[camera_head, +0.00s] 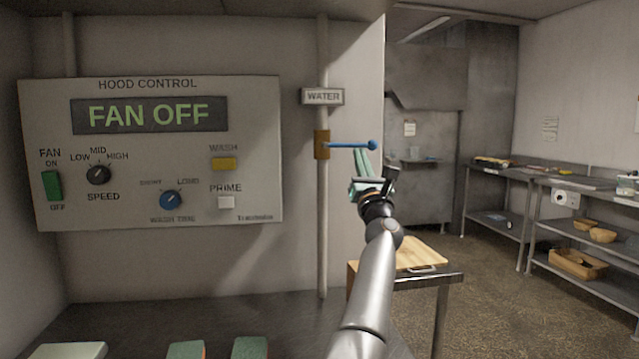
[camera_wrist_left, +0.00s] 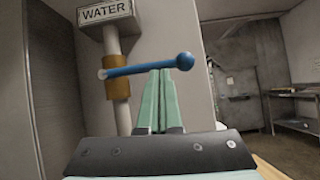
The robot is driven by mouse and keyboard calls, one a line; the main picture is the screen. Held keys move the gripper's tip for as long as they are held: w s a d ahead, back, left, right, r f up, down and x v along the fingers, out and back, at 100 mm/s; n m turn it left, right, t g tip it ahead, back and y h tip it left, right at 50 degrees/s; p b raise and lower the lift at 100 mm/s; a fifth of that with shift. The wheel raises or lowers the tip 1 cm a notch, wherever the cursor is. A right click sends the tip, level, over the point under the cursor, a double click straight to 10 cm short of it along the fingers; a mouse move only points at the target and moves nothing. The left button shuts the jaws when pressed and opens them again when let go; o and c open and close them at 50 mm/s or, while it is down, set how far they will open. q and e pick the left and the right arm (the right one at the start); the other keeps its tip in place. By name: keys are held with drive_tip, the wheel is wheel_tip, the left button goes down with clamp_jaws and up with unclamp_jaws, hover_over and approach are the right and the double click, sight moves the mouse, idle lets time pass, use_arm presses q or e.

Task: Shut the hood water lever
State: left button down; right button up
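The hood water lever (camera_head: 352,145) is a blue rod with a ball end. It points right, about level, from a brass valve (camera_head: 321,145) on a vertical pipe under the WATER sign (camera_head: 323,96). My left gripper (camera_head: 362,160) has green fingers and is just below the outer part of the lever. In the left wrist view, the fingers (camera_wrist_left: 159,85) are together, with no clear gap. Their tips meet the underside of the blue lever (camera_wrist_left: 140,70) near its ball end in the picture; I cannot tell whether they touch it. My right gripper is not in view.
The hood control panel (camera_head: 150,150), reading FAN OFF, is on the wall to the left. A wooden board (camera_head: 420,252) lies on a metal table below my arm. Shelves with baskets (camera_head: 578,264) stand at the right. Open floor lies between.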

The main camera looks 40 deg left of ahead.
use_arm(q)
drive_tip(key=w+f+b+v, duration=0.1)
drive_tip(key=b+v, duration=0.3)
drive_tip(key=v, duration=0.9)
drive_tip(key=shift+w+a+f, duration=0.25)
drive_tip(key=shift+a+f, duration=0.2)
drive_tip(key=shift+f, duration=0.2)
